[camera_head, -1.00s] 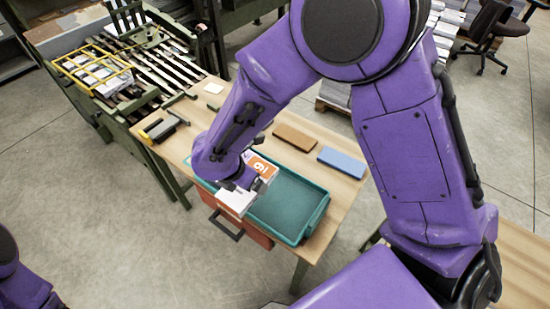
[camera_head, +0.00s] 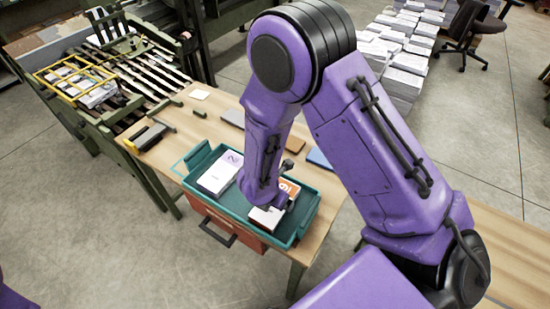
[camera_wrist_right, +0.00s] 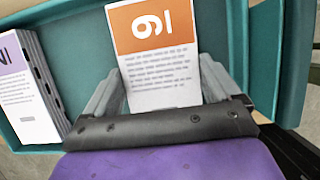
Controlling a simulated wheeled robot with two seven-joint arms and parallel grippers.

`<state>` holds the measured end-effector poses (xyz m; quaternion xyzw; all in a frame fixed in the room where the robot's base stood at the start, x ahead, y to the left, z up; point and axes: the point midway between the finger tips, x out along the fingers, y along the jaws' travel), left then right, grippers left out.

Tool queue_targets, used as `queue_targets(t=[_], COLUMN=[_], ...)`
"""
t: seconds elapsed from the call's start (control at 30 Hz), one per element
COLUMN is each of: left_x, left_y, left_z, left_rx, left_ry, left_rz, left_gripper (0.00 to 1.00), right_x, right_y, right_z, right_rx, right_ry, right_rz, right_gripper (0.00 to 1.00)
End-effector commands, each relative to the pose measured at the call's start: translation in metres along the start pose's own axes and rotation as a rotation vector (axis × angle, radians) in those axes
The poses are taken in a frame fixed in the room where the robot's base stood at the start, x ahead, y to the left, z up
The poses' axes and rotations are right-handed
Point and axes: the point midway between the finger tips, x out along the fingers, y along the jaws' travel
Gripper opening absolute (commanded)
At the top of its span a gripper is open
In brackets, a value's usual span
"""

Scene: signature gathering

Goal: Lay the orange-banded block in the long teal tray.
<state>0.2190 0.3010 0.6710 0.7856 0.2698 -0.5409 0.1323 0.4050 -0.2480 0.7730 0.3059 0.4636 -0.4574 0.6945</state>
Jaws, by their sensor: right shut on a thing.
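The orange-banded block (camera_head: 289,187) is white with an orange end band. It also shows in the right wrist view (camera_wrist_right: 153,62), between both fingers. My right gripper (camera_wrist_right: 160,75) is shut on its sides. It is over the right part of the long teal tray (camera_head: 309,213); I cannot tell whether the block touches the tray floor. The tray's wall runs along the right in the wrist view (camera_wrist_right: 237,60). A purple-banded block (camera_head: 217,178) lies in the tray's left part, apart from the held one; it shows at left in the wrist view (camera_wrist_right: 28,95). My left gripper is out of view.
The tray stands at the front edge of a wooden table (camera_head: 330,225), above a red drawer with a dark handle (camera_head: 217,232). A dark tool (camera_head: 148,137) lies at left.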

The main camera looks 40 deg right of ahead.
Motion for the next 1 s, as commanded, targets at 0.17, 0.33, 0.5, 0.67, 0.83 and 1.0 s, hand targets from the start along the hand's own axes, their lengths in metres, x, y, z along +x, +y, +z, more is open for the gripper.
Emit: queue_targets(t=[0.17, 0.33, 0.5, 0.67, 0.83, 1.0], left_x=[0.0, 0.003, 0.003, 0.001, -0.007, -0.017], left_y=[0.0, 0.0, 0.0, 0.0, -0.001, -0.002], left_z=[0.0, 0.001, 0.001, 0.0, -0.003, -0.007], left_rx=[0.0, 0.0, 0.0, 0.0, 0.0, 0.0], left_ry=[0.0, 0.0, 0.0, 0.0, 0.0, 0.0], left_rz=[0.0, 0.0, 0.0, 0.0, 0.0, 0.0], left_gripper=[1.0, 1.0, 1.0, 1.0, 1.0, 1.0], right_x=[0.003, 0.006, 0.006, 0.004, -0.023, -0.07], right_y=[0.001, 0.001, 0.001, 0.001, 0.002, 0.002], right_z=[-0.001, -0.002, -0.002, -0.002, 0.001, 0.001], right_rx=[0.001, 0.0, 0.0, 0.001, 0.002, 0.003], right_ry=[-0.001, -0.001, -0.001, 0.0, -0.001, -0.001], right_rz=[0.002, 0.001, 0.001, 0.001, 0.005, 0.006], right_gripper=[0.5, 0.5, 1.0, 1.0, 1.0, 1.0])
